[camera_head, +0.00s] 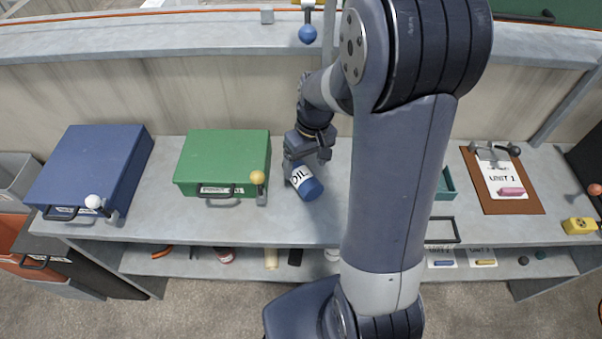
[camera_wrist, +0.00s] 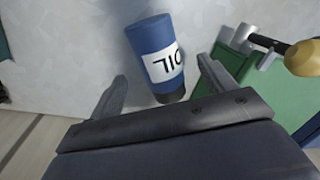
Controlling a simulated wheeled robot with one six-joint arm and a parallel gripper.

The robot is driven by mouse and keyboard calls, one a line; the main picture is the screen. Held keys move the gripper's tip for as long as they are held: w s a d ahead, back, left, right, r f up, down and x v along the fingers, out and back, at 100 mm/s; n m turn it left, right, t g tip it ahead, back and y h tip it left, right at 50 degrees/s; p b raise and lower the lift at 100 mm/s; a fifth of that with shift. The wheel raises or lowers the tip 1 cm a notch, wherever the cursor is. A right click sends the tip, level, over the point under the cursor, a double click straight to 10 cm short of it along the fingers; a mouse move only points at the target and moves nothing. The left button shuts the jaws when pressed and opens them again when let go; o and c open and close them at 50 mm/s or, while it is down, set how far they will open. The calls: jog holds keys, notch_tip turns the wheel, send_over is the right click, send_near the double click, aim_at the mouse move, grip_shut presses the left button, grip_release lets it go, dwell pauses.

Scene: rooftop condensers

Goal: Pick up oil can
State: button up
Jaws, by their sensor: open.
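The oil can (camera_head: 304,184) is a blue cylinder with a white label reading "OIL". It is on the grey bench top, just right of the green case. In the wrist view the oil can (camera_wrist: 157,56) shows ahead of and between the fingers of my gripper (camera_wrist: 165,90). The fingers are apart, with the can's near end reaching between them. I cannot tell whether either finger touches it.
A green case (camera_head: 228,158) with a yellow-knobbed lever stands close left of the can. A blue case (camera_head: 88,168) is farther left. A clipboard (camera_head: 502,180) and a yellow box (camera_head: 579,226) lie to the right. A lower shelf holds small items.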

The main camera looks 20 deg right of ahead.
aim_at(305, 172)
jog(key=shift+a+f, duration=0.2)
jog(key=shift+f, duration=2.15)
jog(key=shift+c, duration=0.3)
jog(key=c, duration=1.2)
